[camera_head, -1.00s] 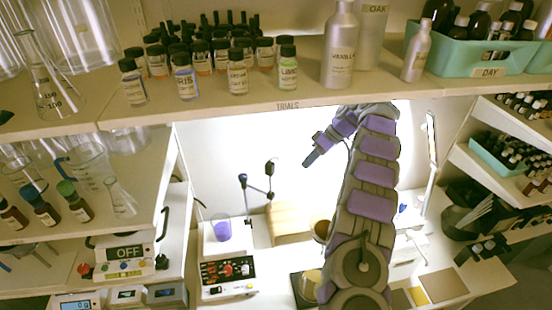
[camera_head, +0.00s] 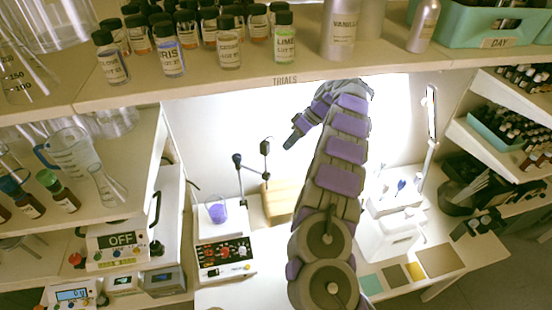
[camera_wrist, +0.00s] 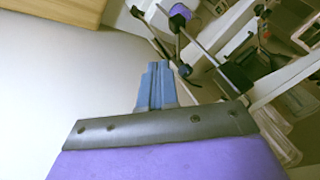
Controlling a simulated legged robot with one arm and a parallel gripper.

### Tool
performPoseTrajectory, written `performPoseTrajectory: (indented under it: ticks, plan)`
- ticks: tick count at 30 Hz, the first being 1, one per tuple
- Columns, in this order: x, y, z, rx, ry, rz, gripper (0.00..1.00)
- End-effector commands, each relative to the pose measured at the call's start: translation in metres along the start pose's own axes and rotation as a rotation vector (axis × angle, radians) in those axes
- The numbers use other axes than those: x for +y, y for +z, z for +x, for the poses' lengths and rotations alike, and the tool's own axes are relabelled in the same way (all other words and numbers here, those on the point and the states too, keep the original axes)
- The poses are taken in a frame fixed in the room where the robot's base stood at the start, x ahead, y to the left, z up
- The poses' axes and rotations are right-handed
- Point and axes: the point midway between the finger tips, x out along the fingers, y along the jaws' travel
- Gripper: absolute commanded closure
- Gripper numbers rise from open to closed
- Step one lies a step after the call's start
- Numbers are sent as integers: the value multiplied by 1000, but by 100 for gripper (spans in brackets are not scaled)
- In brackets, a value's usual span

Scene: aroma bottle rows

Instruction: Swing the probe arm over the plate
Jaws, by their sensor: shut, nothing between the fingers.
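The white plate unit (camera_head: 234,238) has a dark front panel with red and white knobs in the head view. A beaker with purple contents (camera_head: 216,211) stands on its top; purple also shows at the top of the wrist view (camera_wrist: 180,11). The thin probe arm (camera_head: 266,147) is on a dark stand (camera_head: 238,175) behind the plate, its upright end piece to the right of the beaker. Its rods and black clamps show in the wrist view (camera_wrist: 178,22). My gripper (camera_head: 289,143) is shut and empty, right of the probe arm's top and apart from it; its blue fingers (camera_wrist: 156,72) show in the wrist view.
A wooden block (camera_head: 278,204) stands behind and right of the plate. A shelf of small bottles (camera_head: 283,40) hangs above. A scale (camera_head: 72,293) and a box reading OFF (camera_head: 117,243) are at left. A white lamp (camera_head: 431,130) stands at right.

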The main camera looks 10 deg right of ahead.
Motion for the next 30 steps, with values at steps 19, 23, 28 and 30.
performPoseTrajectory:
  ticks: [19,23,28,30]
  plan:
    - [-27,1,53,6,-3,0,100]
    - [-33,1,58,3,-4,1,100]
    - [-36,1,61,-1,-4,1,100]
    - [-36,1,61,0,-3,0,100]
